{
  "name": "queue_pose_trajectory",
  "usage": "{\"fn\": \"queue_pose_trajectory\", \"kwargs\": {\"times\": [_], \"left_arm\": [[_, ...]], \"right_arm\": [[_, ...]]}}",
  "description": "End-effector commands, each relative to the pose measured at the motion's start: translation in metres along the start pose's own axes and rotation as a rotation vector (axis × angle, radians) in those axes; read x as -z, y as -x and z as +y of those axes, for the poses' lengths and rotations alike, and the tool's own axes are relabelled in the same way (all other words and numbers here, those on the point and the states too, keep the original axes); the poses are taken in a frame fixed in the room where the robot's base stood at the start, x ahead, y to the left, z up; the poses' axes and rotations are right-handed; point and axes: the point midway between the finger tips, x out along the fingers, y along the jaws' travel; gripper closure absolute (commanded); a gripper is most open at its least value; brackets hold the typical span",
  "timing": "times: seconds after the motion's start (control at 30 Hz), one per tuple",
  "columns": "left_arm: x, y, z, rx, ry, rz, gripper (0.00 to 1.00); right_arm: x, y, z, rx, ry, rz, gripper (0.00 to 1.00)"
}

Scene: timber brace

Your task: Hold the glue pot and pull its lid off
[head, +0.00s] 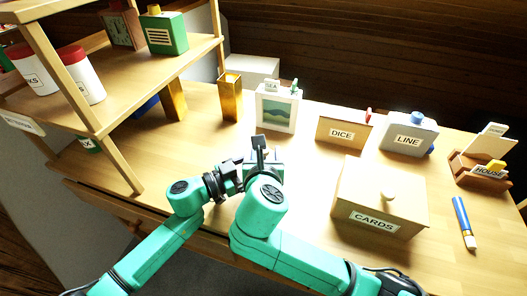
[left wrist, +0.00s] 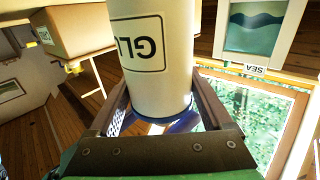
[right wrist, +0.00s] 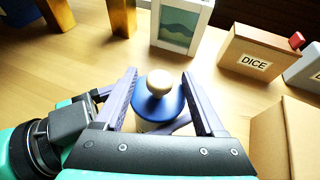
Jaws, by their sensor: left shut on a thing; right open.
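The glue pot (left wrist: 150,60) is a white cylinder with a partly visible "GLU" label in the left wrist view. My left gripper (left wrist: 163,108) is shut on it, with one finger on each side. The pot's blue lid (right wrist: 174,104) with a round cream knob (right wrist: 160,83) shows in the right wrist view. My right gripper (right wrist: 160,76) is open, its fingers on either side of the knob and apart from it. In the head view my arms hide most of the pot, and the grippers are close together there.
A CARDS box (head: 399,193) stands right of my grippers. Behind are a SEA picture (head: 278,109), a DICE box (head: 342,131) and a LINE box (head: 410,136). A wooden shelf (head: 185,62) rises at the left. A blue marker (head: 463,219) lies at the right.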

Motion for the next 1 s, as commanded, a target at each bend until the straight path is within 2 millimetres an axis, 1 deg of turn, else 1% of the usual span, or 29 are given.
{"fn": "queue_pose_trajectory", "kwargs": {"times": [0.23, 0.27, 0.3, 0.37, 0.4, 0.43, 0.47, 1.0], "left_arm": [[0.0, 0.0, -0.0002, 0.0, 0.0, 0.0, 1.0], [0.0, 0.0, -0.0002, 0.0, 0.0, 0.0, 1.0], [0.0, 0.0, -0.0001, 0.0, 0.0, 0.0, 1.0], [0.0, 0.0, -0.0002, 0.0, 0.0, 0.0, 1.0], [0.0, 0.0, -0.0002, 0.0, 0.0, 0.0, 1.0], [0.0, 0.0, -0.0002, 0.001, 0.0, 0.0, 1.0], [0.0, 0.0, -0.0002, 0.001, 0.0, 0.0, 1.0], [0.0001, 0.0001, -0.0002, 0.001, 0.0, 0.0, 1.0]], "right_arm": [[-0.0002, -0.0027, 0.0003, -0.001, -0.001, 0.0, 0.29], [-0.0002, -0.0027, 0.0003, -0.001, 0.0, 0.0, 0.33], [-0.0002, -0.0026, 0.0003, -0.001, 0.0, 0.0, 0.48], [-0.0001, -0.0026, 0.0003, -0.001, 0.0, 0.0, 0.71], [-0.0001, -0.0025, 0.0003, -0.001, 0.0, 0.0, 0.86], [0.0, -0.0025, 0.0003, -0.001, 0.0, 0.0, 0.98], [0.0, -0.0025, 0.0002, -0.001, 0.0, 0.0, 1.0], [0.0001, -0.0024, 0.0001, 0.0, 0.0, 0.001, 1.0]]}}
